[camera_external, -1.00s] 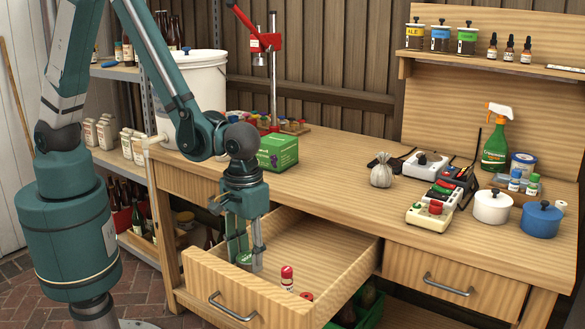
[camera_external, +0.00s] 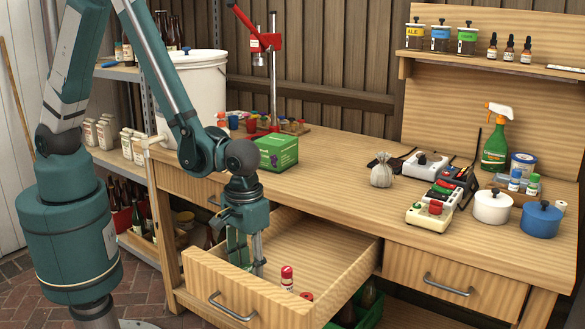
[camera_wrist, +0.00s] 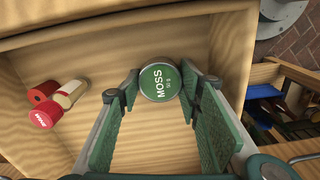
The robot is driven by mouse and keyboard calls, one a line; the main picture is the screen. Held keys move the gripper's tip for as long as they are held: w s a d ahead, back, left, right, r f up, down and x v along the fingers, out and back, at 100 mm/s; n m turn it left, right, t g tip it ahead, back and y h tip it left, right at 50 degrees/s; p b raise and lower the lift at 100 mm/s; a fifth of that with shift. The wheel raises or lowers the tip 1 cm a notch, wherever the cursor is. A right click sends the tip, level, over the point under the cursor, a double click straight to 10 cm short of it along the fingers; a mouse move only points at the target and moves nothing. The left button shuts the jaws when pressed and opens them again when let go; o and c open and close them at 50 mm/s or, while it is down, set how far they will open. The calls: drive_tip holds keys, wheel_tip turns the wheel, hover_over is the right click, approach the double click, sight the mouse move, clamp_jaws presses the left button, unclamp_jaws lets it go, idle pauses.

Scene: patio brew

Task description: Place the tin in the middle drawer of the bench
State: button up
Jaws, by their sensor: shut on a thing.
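The tin, with a round green lid lettered "MOSS" (camera_wrist: 160,82), is between the fingertips of my gripper (camera_wrist: 159,85) in the wrist view. My gripper is shut on it. In the external view my gripper (camera_external: 245,268) points down inside the pulled-out middle drawer (camera_external: 320,262), towards its left side. The fingers and drawer front hide most of the tin there. I cannot tell whether the tin touches the drawer floor. The bench (camera_external: 345,165) stands behind, its top above the drawer.
The drawer's back right is clear. A green box (camera_external: 278,152) and a small sack (camera_external: 381,172) stand on the bench top.

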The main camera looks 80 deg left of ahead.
sight(249, 269)
drive_tip(key=o, duration=0.9)
drive_tip(key=shift+f, duration=0.1)
drive_tip(key=shift+r+p, duration=1.45)
drive_tip(key=shift+r, duration=4.7)
